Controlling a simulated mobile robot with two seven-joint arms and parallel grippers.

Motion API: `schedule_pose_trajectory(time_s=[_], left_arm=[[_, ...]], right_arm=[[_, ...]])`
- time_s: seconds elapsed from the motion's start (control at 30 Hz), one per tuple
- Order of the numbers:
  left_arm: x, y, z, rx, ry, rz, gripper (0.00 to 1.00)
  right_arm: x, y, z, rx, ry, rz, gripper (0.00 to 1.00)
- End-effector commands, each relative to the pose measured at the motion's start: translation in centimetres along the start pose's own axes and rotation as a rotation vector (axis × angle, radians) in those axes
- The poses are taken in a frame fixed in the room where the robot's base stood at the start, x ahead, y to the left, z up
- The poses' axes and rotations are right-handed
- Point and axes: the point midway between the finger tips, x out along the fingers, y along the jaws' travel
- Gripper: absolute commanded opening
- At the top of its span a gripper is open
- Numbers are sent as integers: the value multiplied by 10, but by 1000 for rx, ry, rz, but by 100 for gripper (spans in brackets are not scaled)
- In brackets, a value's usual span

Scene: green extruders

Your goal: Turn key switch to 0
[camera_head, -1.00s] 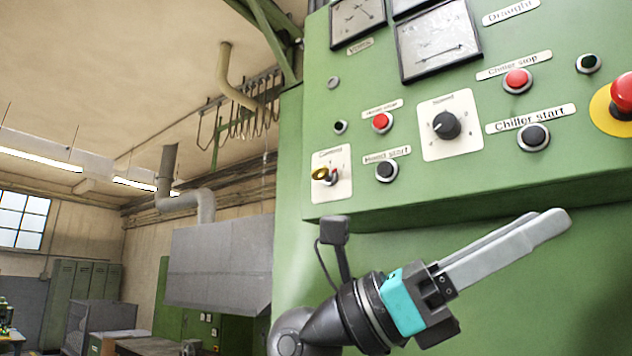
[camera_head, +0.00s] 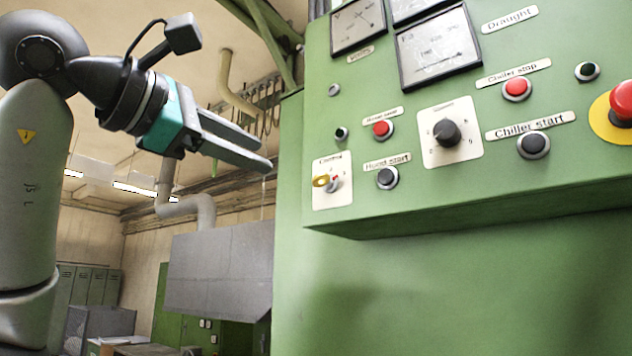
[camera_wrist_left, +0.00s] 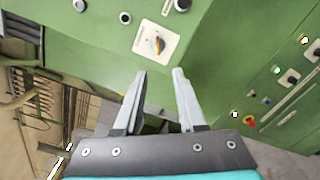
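The key switch (camera_head: 333,184) sits on a white plate at the lower left of the green panel, with a yellow key showing at its left side. In the left wrist view the key switch (camera_wrist_left: 158,44) is at the top centre on its white plate, ahead of the fingertips. My left gripper (camera_head: 262,158) is left of the panel and a little above the key switch, its fingers pointing right and slightly down. In the left wrist view the left gripper (camera_wrist_left: 160,73) is open and empty, apart from the switch. My right gripper is out of view.
Beside the key switch are a black button (camera_head: 387,177), a red button (camera_head: 382,130) and a black rotary knob (camera_head: 446,132). A red emergency button (camera_head: 622,99) is at the far right. Space below the panel's lower edge is free.

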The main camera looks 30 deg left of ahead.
Motion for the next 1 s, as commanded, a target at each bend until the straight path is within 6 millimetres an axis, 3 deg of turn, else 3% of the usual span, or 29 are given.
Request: schedule_pose_trajectory(time_s=[0.17,0.7,1.0], left_arm=[[6,4,-5,-3,21,7,40],[114,4,-4,-1,17,3,40],[146,4,-5,-1,15,7,40]], right_arm=[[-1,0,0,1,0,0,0],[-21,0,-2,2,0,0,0],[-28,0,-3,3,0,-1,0]])
